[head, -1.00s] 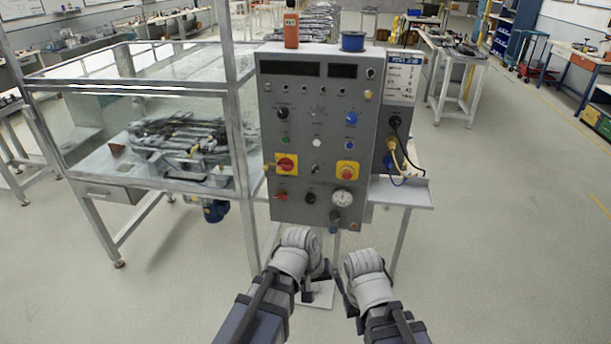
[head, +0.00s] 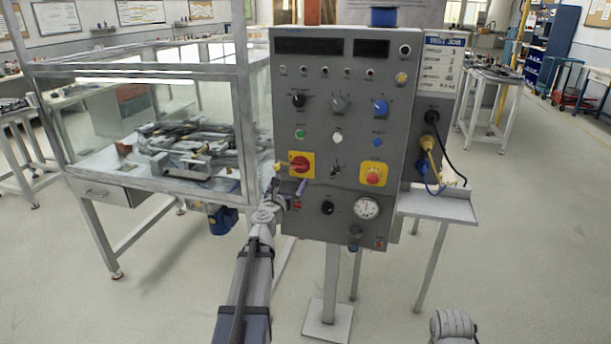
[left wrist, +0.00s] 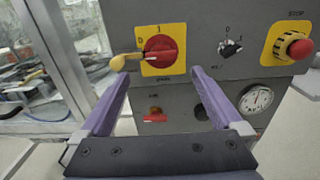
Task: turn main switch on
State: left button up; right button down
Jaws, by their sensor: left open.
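The main switch (head: 301,165) is a red rotary knob on a yellow plate at the lower left of the grey panel. It also shows in the left wrist view (left wrist: 160,52), with a yellow handle pointing left toward the 0 mark; the 1 mark is at the top. My left gripper (head: 288,184) is open and empty just in front of and below the switch. In the left wrist view its purple fingers (left wrist: 157,68) stand apart, the left tip close to the yellow handle. Whether it touches, I cannot tell. Only my right wrist shows, at the bottom edge.
The grey control panel (head: 345,90) carries several knobs and buttons, a red stop button (head: 373,178) and a round gauge (head: 367,207). Cables (head: 430,160) plug into its right side above a small shelf (head: 440,205). A glazed frame (head: 245,120) stands at left.

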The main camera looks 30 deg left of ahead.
aim_at(299, 168)
pick_arm(q)
jog(key=x, duration=0.8)
jog(key=shift+d, duration=0.15)
jog(key=shift+s, duration=0.1)
jog(key=c, duration=1.4)
